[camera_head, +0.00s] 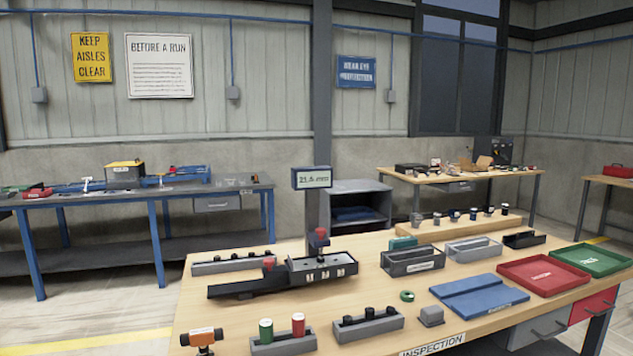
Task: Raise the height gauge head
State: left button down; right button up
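A device that looks like the height gauge (324,270) stands on the wooden inspection bench. A dark part with a red top (318,240), which may be its head, sits low over the grey numbered block. A small display (312,178) with dark characters is above it; its text is too small to read surely. A second red-topped part (269,264) stands at the left on the long dark base (245,286). Neither of my grippers is in view, and nothing touches the gauge.
Racks with cylinders (283,343) and dark pieces (368,325) stand in front of the gauge. Grey bins (412,262), a blue plate (478,296), a red tray (543,276) and a green tray (591,259) lie to the right. Bare wood shows around the gauge.

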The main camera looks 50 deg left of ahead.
aim_at(318, 239)
jog(key=u, duration=1.4)
